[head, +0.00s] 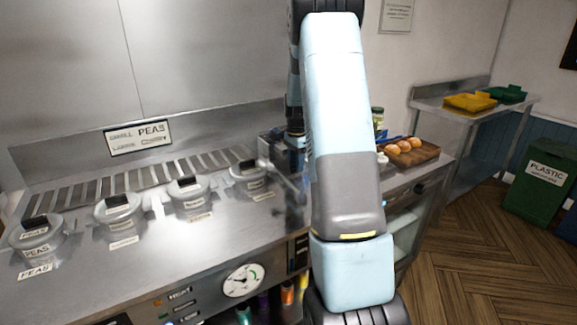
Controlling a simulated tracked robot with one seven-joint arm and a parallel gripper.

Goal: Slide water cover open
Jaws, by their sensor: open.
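Several grey lidded pots stand in a row on the steel range top (150,262). The front left pot (35,240) reads PEAS. The other pots, one (118,215), one (188,195) and the far right one (250,180), have labels too small to read, so I cannot tell which is the water cover. My arm hangs down at the right end of the row. My gripper (290,182) is partly hidden behind my arm, just right of the far right pot. It looks open; whether it touches the pot is unclear.
A slotted grate and a PEAS sign (138,137) are behind the pots. A round dial (243,280) is on the front panel.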

